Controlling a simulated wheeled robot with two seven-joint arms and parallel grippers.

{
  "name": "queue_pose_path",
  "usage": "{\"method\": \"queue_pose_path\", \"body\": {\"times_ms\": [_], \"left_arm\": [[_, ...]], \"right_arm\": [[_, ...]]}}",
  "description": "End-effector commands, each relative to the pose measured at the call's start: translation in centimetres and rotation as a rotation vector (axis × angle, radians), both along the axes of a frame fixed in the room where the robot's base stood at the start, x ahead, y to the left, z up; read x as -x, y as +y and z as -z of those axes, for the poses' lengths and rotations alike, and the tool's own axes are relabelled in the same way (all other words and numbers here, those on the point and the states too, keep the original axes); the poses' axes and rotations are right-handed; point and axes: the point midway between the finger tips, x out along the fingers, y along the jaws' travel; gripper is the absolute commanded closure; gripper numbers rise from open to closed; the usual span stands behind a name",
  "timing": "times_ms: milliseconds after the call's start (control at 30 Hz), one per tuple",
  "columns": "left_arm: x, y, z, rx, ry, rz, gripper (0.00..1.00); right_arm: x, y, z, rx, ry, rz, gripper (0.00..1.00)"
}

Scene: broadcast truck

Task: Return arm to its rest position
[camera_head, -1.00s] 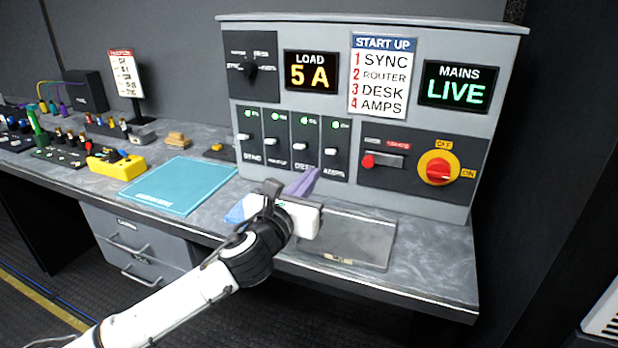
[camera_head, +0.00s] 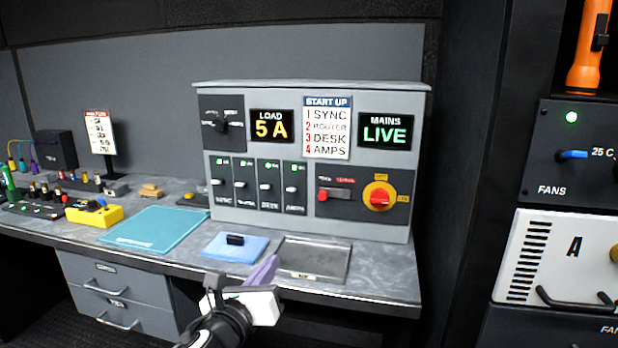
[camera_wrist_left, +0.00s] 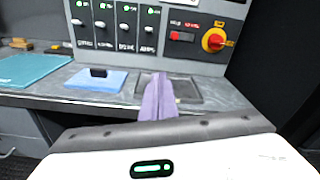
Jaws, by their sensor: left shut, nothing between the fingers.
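My left gripper (camera_head: 270,264) shows at the lower middle of the head view, in front of the desk's front edge. Its purple fingers are closed together with nothing between them, and they point toward the power panel (camera_head: 405,222). In the left wrist view, the closed fingers (camera_wrist_left: 158,88) point at the desk, with the panel beyond. My right gripper is in no view.
A blue pad (camera_head: 222,250) with a black block (camera_head: 235,239) on it and a grey tray (camera_head: 335,262) lie near the desk's front edge. A teal mat (camera_head: 155,226) lies to the left. A rack with a FANS panel (camera_head: 575,170) stands at the right.

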Motion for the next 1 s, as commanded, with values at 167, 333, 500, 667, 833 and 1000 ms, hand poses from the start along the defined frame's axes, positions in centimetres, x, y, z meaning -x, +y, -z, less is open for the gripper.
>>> {"method": "queue_pose_path", "body": {"times_ms": [167, 333, 500, 667, 833, 1000], "left_arm": [[2.3, -0.3, 4.9, 0.257, 0.153, -0.015, 1.0], [5.4, -0.2, 10.2, 0.571, 0.332, -0.066, 1.0], [11.2, 0.4, 17.8, 1.056, 0.587, -0.217, 1.0], [19.0, 2.3, 25.2, 1.609, 0.806, -0.494, 1.0], [27.7, 5.2, 31.1, 2.132, 0.889, -0.856, 1.0], [34.1, 7.6, 34.1, 2.465, 0.843, -1.136, 1.0]], "right_arm": [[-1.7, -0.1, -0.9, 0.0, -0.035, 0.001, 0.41], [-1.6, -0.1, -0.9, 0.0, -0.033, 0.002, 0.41], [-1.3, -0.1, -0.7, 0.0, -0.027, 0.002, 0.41], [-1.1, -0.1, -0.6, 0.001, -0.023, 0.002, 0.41], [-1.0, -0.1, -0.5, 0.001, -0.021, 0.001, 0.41], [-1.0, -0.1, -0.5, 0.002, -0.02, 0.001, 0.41]]}}
